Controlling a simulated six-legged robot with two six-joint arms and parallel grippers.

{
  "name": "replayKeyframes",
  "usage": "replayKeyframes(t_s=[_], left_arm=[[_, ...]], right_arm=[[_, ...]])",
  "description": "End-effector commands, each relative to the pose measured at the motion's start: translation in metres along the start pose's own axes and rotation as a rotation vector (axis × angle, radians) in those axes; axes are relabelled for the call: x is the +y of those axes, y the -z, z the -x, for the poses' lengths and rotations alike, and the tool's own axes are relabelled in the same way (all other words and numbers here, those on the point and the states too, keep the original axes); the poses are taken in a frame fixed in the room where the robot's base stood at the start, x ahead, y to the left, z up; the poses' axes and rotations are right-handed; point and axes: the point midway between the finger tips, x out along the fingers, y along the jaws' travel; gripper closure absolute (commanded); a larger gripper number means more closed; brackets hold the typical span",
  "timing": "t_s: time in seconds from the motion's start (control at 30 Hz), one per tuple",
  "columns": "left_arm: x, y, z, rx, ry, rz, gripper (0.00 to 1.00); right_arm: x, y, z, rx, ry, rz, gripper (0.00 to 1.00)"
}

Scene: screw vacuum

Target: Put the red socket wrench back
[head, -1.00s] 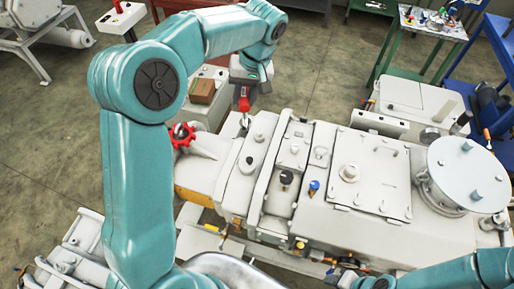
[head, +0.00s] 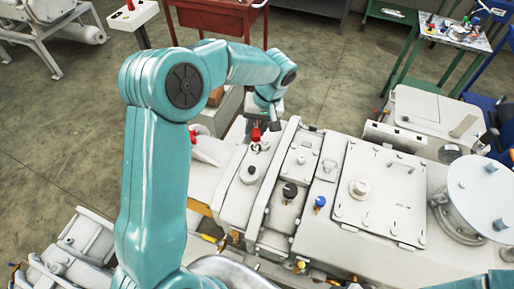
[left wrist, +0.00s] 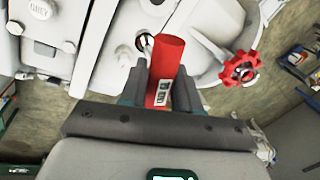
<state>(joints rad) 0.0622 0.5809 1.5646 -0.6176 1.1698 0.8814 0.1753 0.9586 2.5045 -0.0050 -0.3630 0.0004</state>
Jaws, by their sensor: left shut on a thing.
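The red socket wrench (head: 256,134) is in my left gripper (head: 258,124), over the left end of the large pale machine (head: 222,185). In the left wrist view the wrench's red handle (left wrist: 168,62) stands between the two dark fingers of my left gripper (left wrist: 160,86). The fingers are shut on it. The metal end of the wrench points down at the machine's upper face; I cannot tell whether it touches.
A red handwheel (left wrist: 240,68) on the machine is close beside the wrench. Black (head: 289,190) and blue (head: 319,201) caps stand on the machine top. A small table with tools (head: 438,28) is at the back right, a red cart (head: 215,18) at the back. Open floor (head: 330,60) lies behind.

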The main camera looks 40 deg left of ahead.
Motion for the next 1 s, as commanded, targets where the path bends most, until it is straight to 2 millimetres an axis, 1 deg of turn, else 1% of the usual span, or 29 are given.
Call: replayKeyframes(t_s=[0.03,0.1,0.27,0.5,0.73,0.87,0.9,0.97,1.0], left_arm=[[0.004,0.000,-0.016,0.002,-0.001,0.000,1.00],[0.007,0.000,-0.023,0.002,-0.001,0.000,1.00],[0.009,0.001,-0.032,0.002,0.000,0.000,1.00],[0.019,0.001,-0.069,0.001,-0.001,-0.001,1.00],[0.019,0.001,-0.067,0.002,-0.001,0.000,1.00],[0.020,0.001,-0.071,0.002,-0.001,0.000,1.00],[0.020,0.001,-0.071,0.002,-0.001,0.000,0.65],[0.020,0.001,-0.070,0.002,-0.001,0.000,0.46],[0.020,0.001,-0.070,0.002,-0.001,0.000,0.43]], right_arm=[[0.005,0.000,-0.013,0.000,0.000,-0.001,0.57],[0.006,0.001,-0.016,0.000,0.000,-0.001,0.57],[0.008,0.001,-0.021,0.001,0.000,-0.001,0.57],[0.016,0.001,-0.043,0.001,0.000,-0.001,0.57],[0.015,0.001,-0.041,0.001,0.000,-0.001,0.57],[0.016,0.001,-0.045,0.001,0.000,-0.001,0.57],[0.016,0.001,-0.045,0.001,0.000,-0.001,0.57],[0.016,0.001,-0.043,0.001,0.000,-0.001,0.57],[0.016,0.001,-0.043,0.001,0.000,-0.001,0.57]])
